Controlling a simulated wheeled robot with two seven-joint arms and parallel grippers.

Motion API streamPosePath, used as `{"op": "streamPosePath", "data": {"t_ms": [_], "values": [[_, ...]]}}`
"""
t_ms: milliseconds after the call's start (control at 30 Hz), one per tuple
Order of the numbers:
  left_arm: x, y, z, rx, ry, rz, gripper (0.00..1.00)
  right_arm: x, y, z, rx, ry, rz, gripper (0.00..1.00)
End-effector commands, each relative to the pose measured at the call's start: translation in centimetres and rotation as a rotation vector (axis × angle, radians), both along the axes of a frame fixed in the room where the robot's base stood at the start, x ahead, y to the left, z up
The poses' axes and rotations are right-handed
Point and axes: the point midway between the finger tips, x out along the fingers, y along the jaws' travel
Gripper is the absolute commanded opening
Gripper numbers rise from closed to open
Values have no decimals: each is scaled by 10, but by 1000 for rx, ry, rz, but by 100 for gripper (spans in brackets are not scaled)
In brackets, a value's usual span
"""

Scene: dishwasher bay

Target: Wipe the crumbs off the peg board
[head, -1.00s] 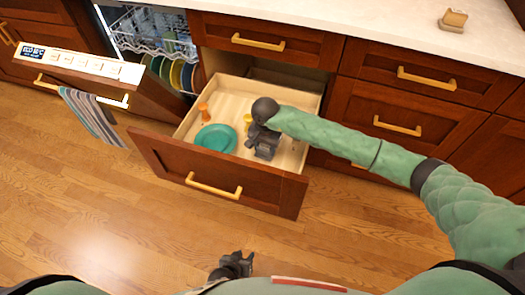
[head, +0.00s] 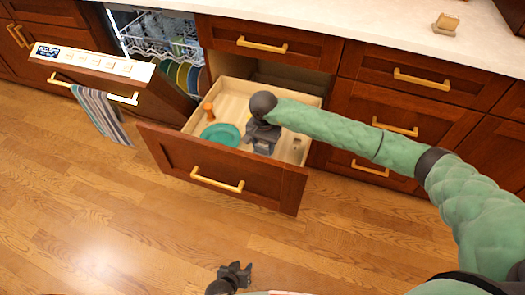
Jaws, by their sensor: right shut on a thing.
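The peg board is the pale wooden floor (head: 234,97) of the open drawer. An orange peg (head: 208,111) stands at its left and a yellow peg (head: 249,117) is mostly hidden behind my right gripper. A teal plate (head: 219,135) lies at the front left. I cannot make out any crumbs. My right gripper (head: 261,147) points down into the drawer, just right of the plate. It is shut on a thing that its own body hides. My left gripper (head: 237,268) is low in the view, in front of the drawer, and looks open and empty.
The drawer front (head: 215,170) stands out over clear wooden floor. The open dishwasher door (head: 95,62), with a striped towel (head: 103,115), is at the left; its rack (head: 160,40) holds dishes. A small tan block (head: 446,24) sits on the pale counter.

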Motion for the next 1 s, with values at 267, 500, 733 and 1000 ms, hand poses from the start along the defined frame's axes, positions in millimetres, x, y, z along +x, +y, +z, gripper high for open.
{"op": "streamPosePath", "data": {"t_ms": [267, 500, 733, 1000], "values": [[-1, 0, 5, 0, 3, -1, 36, 9, -3, 25, 0, -1, -9, 27], [-3, 0, 4, 0, 6, -1, 36, 10, -3, 29, 0, 1, -12, 27], [-2, 0, 5, 0, 4, -1, 36, 10, -3, 29, 0, 1, -12, 27], [1, 1, 8, 2, 2, -1, 36, 6, -5, 26, 0, 1, -13, 27]]}}
